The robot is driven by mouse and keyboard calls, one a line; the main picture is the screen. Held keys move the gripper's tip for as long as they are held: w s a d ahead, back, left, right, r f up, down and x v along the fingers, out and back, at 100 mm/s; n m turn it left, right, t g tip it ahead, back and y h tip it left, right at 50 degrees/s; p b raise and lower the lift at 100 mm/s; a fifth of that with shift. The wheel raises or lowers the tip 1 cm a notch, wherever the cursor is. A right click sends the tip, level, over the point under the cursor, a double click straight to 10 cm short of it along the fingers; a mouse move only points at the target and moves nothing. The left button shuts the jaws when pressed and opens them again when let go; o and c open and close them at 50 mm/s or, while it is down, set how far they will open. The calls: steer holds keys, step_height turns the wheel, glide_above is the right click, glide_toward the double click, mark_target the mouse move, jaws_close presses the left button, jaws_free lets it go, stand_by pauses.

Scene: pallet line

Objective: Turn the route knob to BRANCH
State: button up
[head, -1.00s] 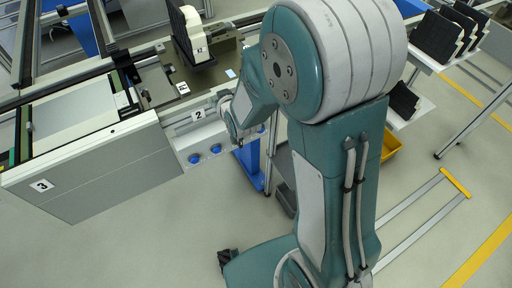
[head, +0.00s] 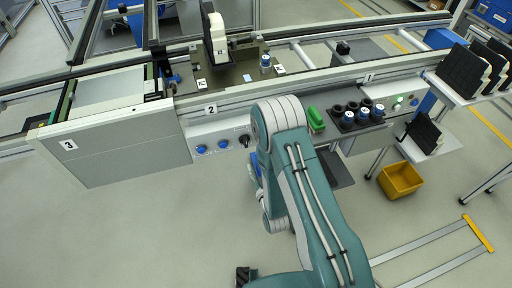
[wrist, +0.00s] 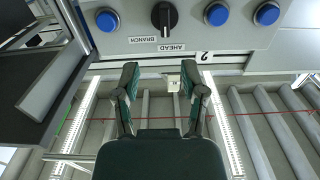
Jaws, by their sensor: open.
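The route knob (wrist: 164,16) is black, on a light panel (wrist: 238,37) at the top of the wrist view. Its grip bar runs roughly up and down in that picture; I cannot tell which setting it marks. An upside-down label (wrist: 157,43) reading AHEAD and BRANCH sits just below it. In the head view the knob (head: 244,140) is at the right of two blue buttons, just left of my arm. My gripper (wrist: 159,80) is open and empty, its two fingers below the panel in the wrist picture, apart from the knob. In the head view my arm hides the gripper.
Blue buttons flank the knob, one on the left (wrist: 107,19) and two on the right (wrist: 216,13). A dark flat part (wrist: 50,95) fills the wrist view's left. In the head view, a green item (head: 316,119) and a dark cup rack (head: 376,116) lie right of my arm.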

mark_target(247, 144)
steer(key=x, duration=1)
steer(key=shift+w+a, duration=0.25)
steer(key=shift+w, duration=0.05)
steer(key=shift+w+a+f, duration=0.1)
steer(key=shift+a, duration=0.35)
steer(key=shift+d, duration=0.15)
jaws_close()
steer(key=shift+d, duration=0.15)
